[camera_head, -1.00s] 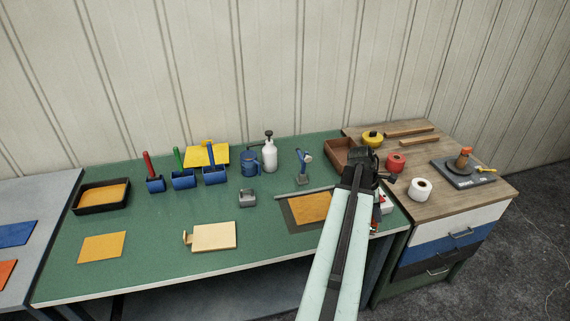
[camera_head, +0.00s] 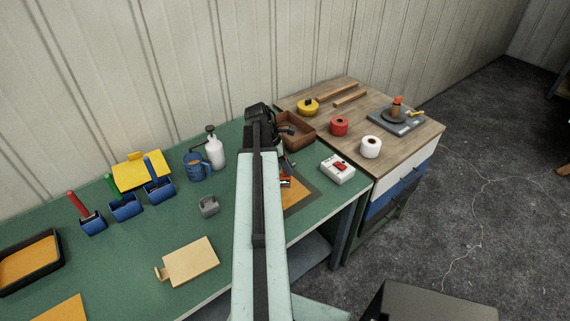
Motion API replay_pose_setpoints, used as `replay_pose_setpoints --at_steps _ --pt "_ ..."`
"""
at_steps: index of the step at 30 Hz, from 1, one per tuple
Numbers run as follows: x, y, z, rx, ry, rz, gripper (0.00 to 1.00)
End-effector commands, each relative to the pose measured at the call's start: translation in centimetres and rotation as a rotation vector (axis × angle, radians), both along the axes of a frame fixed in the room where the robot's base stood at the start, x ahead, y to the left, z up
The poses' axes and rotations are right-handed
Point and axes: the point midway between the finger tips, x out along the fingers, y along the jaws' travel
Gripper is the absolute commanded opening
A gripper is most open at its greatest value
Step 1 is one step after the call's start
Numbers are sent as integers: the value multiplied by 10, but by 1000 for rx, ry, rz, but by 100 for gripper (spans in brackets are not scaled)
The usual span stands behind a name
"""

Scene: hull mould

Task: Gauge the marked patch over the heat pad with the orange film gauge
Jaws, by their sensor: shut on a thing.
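The orange film gauge (camera_head: 286,182) shows as a small orange and dark shape just right of my arm, low over the bench. My gripper (camera_head: 283,171) is shut on it; the fingers are mostly hidden behind my arm. Below lies the dark heat pad (camera_head: 312,197) with an amber sheet (camera_head: 295,197) on it, its left part covered by my arm. I cannot make out the patch's marking, nor whether the gauge touches the sheet.
A white box with a red switch (camera_head: 338,170) stands right of the pad. A brown tray (camera_head: 297,134) is behind it. Tape rolls, including a white one (camera_head: 371,147), sit on the wooden cabinet top. A grey block (camera_head: 208,206) and cream board (camera_head: 190,262) lie left of my arm.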

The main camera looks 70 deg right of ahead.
Motion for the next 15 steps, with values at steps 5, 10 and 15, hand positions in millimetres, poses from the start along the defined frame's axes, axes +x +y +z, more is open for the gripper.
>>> replay_pose_setpoints --at_steps 5,10,15 --pt "1 7 18 -1 5 -179 0" --pt "-1 8 13 -2 5 -185 0" --pt "-1 8 -1 -2 5 -184 0"
